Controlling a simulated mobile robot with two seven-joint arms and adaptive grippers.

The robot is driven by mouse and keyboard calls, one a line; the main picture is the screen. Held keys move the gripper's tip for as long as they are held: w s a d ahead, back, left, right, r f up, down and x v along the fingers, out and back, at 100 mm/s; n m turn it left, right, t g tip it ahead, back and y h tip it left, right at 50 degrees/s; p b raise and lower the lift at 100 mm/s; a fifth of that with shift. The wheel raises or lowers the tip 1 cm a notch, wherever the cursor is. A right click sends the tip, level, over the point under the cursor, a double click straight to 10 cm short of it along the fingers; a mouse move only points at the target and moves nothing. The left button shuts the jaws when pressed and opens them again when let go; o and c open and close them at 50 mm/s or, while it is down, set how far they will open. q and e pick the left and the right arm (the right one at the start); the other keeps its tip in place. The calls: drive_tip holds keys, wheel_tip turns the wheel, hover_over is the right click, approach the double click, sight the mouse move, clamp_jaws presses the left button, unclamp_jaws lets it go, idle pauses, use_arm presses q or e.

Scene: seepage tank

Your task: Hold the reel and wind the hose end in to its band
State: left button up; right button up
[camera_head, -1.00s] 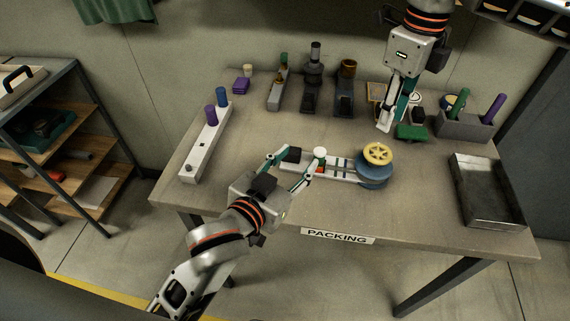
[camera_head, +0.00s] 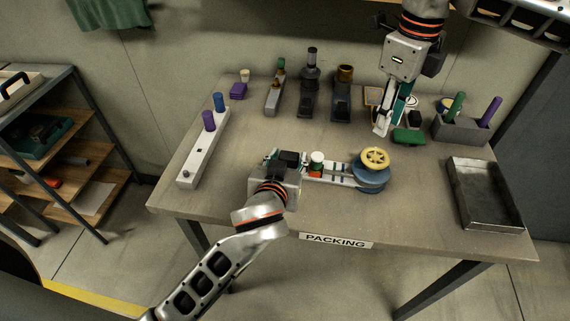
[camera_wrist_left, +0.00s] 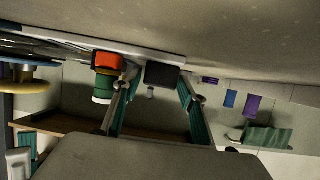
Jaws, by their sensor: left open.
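The reel (camera_head: 371,177) is blue with a yellow spoked top wheel (camera_head: 375,157). It stands at the right end of a pale base strip (camera_head: 345,181) with dark cross bands. A green post with a white top (camera_head: 317,157) and a red piece (camera_head: 316,171) sit on the strip. A dark block (camera_head: 291,156) is at its left end. My left gripper (camera_head: 288,162) is open around this block, which shows between the fingers in the left wrist view (camera_wrist_left: 161,74); contact is unclear. My right gripper (camera_head: 389,128) hangs behind the reel, apart from it. I cannot make out the hose end.
A white rail with blue and purple pegs (camera_head: 203,150) lies at the left. Several fixtures line the back. A green block (camera_head: 409,137), a grey peg holder (camera_head: 456,130) and a metal tray (camera_head: 486,225) are at the right. The front middle of the table is clear.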

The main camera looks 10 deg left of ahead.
use_arm(q)
drive_tip(key=shift+w+f, duration=0.25)
drive_tip(key=shift+w, duration=0.4)
clamp_jaws()
idle(0.5)
